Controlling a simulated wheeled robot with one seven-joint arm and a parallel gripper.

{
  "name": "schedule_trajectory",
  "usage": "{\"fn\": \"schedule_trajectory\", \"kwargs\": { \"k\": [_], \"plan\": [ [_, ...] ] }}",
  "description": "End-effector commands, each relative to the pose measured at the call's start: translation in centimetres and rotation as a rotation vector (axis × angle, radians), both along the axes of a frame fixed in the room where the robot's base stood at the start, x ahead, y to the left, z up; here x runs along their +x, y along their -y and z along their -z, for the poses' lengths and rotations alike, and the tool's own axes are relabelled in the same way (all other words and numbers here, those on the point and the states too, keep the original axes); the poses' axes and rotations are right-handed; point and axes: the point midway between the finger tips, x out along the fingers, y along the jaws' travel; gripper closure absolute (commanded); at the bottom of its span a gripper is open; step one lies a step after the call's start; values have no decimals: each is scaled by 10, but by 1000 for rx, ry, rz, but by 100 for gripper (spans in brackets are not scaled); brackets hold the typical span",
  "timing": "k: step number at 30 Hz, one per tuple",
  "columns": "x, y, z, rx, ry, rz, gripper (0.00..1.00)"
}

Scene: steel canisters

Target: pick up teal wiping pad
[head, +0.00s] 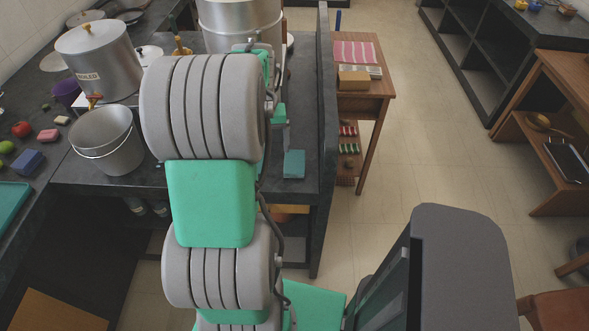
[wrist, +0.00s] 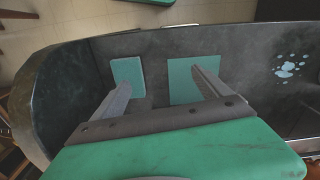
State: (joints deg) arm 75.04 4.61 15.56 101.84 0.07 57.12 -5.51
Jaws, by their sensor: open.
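The teal wiping pad (head: 293,163) lies flat on the dark counter near its front edge, to the right of my arm in the head view. In the wrist view, a small teal pad (wrist: 128,72) with visible thickness lies by my left finger; it appears to be this same pad. A larger, flat teal square (wrist: 190,82) lies behind my right finger; my arm seems to hide it in the head view. My gripper (wrist: 161,82) is open and empty above the counter, its fingers spread between these two teal things. The height gap is hard to judge.
A dark upright panel (head: 326,120) bounds the counter on the right. A large steel pot (head: 240,20) stands behind my arm, and a steel bucket (head: 107,138) stands left. Pale blotches (wrist: 290,68) mark the counter in the wrist view. A wooden side table (head: 370,85) stands beyond the panel.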

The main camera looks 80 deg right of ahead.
Motion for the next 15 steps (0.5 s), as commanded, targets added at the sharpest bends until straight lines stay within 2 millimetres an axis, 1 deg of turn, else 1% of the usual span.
{"fn": "schedule_trajectory", "kwargs": {
  "k": [1,3,5,7,14,15],
  "plan": [
    [-29,20,12,9,-1,61,13],
    [-55,37,17,15,-3,110,13],
    [-67,44,21,18,-3,130,13],
    [-72,46,28,20,-3,138,13],
    [-70,45,58,20,-3,136,13],
    [-69,45,66,21,-4,136,13]
  ]
}}
